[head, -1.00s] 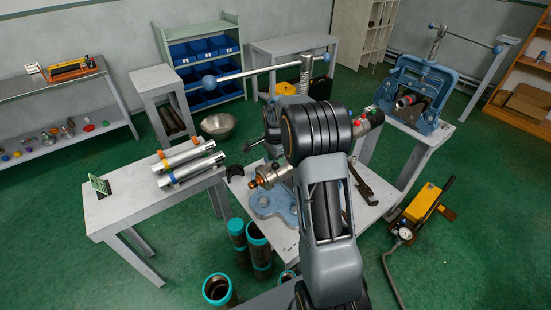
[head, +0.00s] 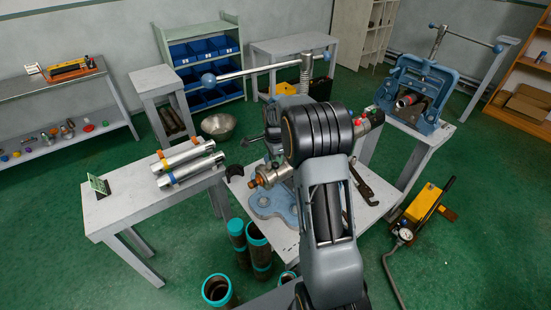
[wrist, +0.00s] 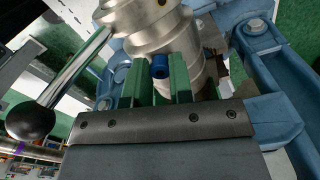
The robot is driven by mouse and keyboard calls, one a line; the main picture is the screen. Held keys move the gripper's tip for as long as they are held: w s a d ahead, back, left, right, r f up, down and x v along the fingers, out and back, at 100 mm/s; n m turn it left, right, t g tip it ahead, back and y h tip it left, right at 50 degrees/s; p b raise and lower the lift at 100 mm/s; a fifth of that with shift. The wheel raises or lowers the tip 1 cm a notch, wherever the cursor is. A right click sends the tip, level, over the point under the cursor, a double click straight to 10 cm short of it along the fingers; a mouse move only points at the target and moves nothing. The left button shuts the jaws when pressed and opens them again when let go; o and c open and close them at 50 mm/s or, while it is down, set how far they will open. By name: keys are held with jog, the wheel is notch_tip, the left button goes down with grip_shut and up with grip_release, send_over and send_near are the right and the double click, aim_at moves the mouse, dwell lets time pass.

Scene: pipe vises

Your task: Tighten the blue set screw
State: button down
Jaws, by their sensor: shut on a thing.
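The blue set screw (wrist: 160,67) stands out of a silver ribbed metal body (wrist: 150,28) in the wrist view. My gripper (wrist: 159,76) has its two green fingers on either side of the screw's head and is shut on it. The screw's lower part is hidden in the metal body. In the head view my own arm covers the screw and most of the vise on the middle table (head: 285,236). The vise's long handle bar (head: 262,70) and a blue-grey foot (head: 272,203) still show.
In the wrist view a lever with a black ball knob (wrist: 30,121) lies to the left, and blue vise frame parts (wrist: 265,70) stand close on the right. A second blue vise (head: 425,85) stands at the right. Silver pipes (head: 190,165) lie on the left table.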

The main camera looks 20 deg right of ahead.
jog(key=c, duration=1)
grip_release()
jog(key=shift+r, duration=0.1)
notch_tip(320, 180, up, 7)
jog(key=shift+f+b, duration=0.1)
jog(key=shift+b, duration=0.4)
jog(key=shift+r, duration=0.25)
jog(key=shift+s+a+r, duration=0.15)
jog(key=shift+r, duration=0.1)
jog(key=s+a+r+n+t, duration=0.1)
jog(key=s+a+n, duration=0.2)
jog(key=s+n, duration=0.3)
jog(key=s+a+r+n+t, duration=0.1)
jog(key=s+a+n, duration=0.3)
jog(key=s, duration=0.5)
jog(key=s+a+r+n+t, duration=0.2)
jog(key=s+a+n, duration=0.1)
jog(key=s+n, duration=0.5)
jog(key=shift+a+n, duration=0.3)
jog(key=shift+a, duration=0.05)
